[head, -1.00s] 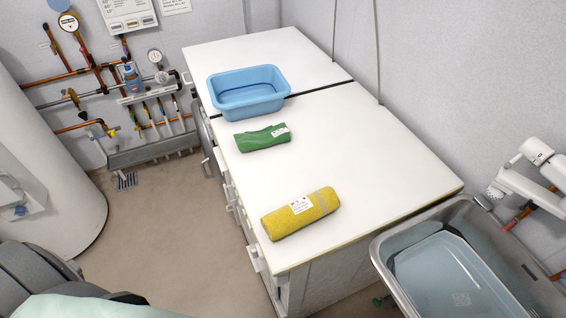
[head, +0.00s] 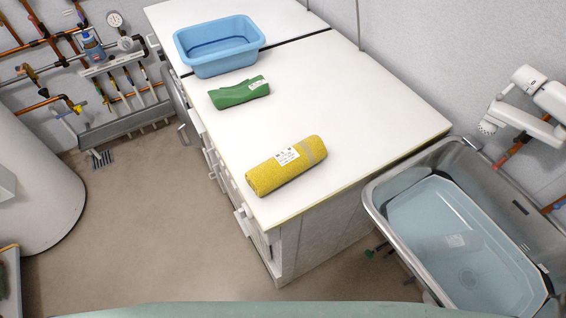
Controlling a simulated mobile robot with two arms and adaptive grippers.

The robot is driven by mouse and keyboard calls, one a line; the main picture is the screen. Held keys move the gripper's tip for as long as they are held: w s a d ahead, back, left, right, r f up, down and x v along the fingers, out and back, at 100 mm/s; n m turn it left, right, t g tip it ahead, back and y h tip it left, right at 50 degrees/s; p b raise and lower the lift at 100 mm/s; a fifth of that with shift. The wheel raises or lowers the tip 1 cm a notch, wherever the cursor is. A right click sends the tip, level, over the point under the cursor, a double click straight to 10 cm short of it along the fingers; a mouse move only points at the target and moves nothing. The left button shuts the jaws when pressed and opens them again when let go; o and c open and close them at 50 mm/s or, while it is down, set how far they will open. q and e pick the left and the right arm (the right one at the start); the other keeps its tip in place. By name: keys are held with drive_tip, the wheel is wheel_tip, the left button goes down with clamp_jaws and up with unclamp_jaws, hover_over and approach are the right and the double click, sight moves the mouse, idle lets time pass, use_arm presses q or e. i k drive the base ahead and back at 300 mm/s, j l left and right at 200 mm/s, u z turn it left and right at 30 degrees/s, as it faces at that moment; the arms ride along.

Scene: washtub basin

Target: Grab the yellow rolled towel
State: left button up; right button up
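The yellow rolled towel (head: 266,174) lies on the near part of the white counter (head: 330,110), close to its front left edge. It has a white label and a pale band around its right end. It lies at a slant, its right end farther back. Nothing touches it. Neither of my grippers shows in the head view.
A green rolled towel (head: 236,95) lies behind it, and a blue basin (head: 220,50) stands at the back. A metal sink (head: 375,190) with a pale blue tub (head: 440,215) is at the right. Pipes line the left wall. The brown floor (head: 150,235) left of the counter is clear.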

sight(263, 179)
drive_tip(key=k+j+z, duration=0.1)
drive_tip(key=j+z, duration=0.25)
drive_tip(key=k+j+z, duration=0.3)
drive_tip(key=j, duration=0.25)
drive_tip(key=k+j+z, duration=0.1)
drive_tip(key=j+z, duration=0.25)
drive_tip(key=k+j+z, duration=0.35)
drive_tip(key=i+j, duration=0.1)
